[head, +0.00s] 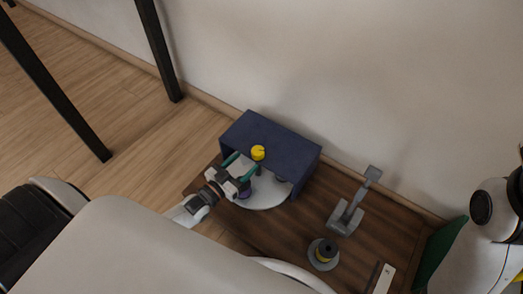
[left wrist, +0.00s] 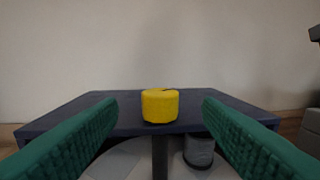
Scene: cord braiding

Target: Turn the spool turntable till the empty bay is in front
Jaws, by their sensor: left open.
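The spool turntable is a pale round disc (head: 264,204) partly under a dark blue box-like cover (head: 285,150). A yellow knob (head: 258,153) stands on a dark post at the cover's front edge. My left gripper (head: 248,161) is open, its green fingers pointing at the knob. In the left wrist view the knob (left wrist: 160,106) is centred, ahead of and between the fingers, with no contact visible. A grey spool (left wrist: 198,150) sits on the disc, right of the post. A purple spool (head: 245,190) shows near my gripper. The rest of the disc is hidden by the cover and gripper.
The brown wooden table (head: 285,228) stands against a pale wall. A grey stand with an upright lever (head: 346,216) is right of the cover.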

